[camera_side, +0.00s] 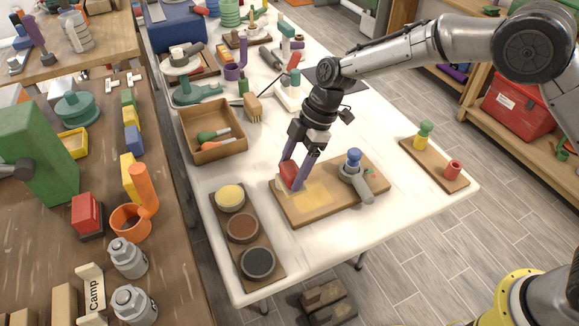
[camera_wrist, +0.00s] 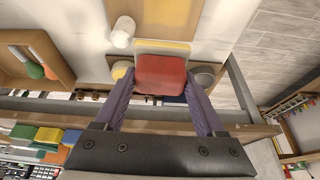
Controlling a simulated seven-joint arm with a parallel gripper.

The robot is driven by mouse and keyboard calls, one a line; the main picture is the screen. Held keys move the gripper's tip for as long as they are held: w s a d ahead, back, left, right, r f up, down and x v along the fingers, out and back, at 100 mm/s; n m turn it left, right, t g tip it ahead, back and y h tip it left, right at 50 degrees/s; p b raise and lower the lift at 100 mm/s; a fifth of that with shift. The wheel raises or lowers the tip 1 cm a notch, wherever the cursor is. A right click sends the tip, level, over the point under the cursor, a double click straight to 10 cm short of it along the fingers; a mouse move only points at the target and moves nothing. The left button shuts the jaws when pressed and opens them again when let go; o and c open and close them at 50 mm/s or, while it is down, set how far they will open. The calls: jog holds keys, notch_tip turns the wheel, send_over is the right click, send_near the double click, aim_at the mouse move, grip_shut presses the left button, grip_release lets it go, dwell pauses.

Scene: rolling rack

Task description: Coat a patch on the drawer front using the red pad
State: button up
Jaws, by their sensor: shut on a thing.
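My gripper (camera_side: 293,173) has its purple fingers shut on the red pad (camera_side: 289,178). The pad is down at the left part of the wooden drawer front (camera_side: 326,208), which lies flat on the white table. Pale yellow (camera_side: 312,188) shows on the wood around the pad. In the wrist view, the red pad (camera_wrist: 160,74) sits between the fingertips, with a yellow strip along its far edge. Whether the pad touches the wood is hard to tell. A grey part with a blue knob (camera_side: 354,157) stands on the drawer front, right of the pad.
A dark tray (camera_side: 266,242) holds yellow (camera_side: 230,198), red-brown (camera_side: 242,228) and black (camera_side: 258,263) dishes, left of the drawer front. A wooden box (camera_side: 212,154) with tools stands behind it. A small board (camera_side: 432,166) with pegs lies right. The table's front right is clear.

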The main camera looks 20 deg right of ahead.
jog(key=shift+s+d+r, duration=0.1)
jog(key=shift+s+r, duration=0.2)
jog(key=shift+r, duration=0.1)
jog(key=shift+f, duration=3.85)
jog(key=shift+d, duration=4.95)
jog(key=shift+a+f, duration=0.1)
jog(key=shift+a, duration=5)
jog(key=shift+w+d, duration=0.3)
jog(key=shift+d, duration=4.95)
jog(key=shift+a, duration=5.1)
jog(key=shift+r, duration=4.1)
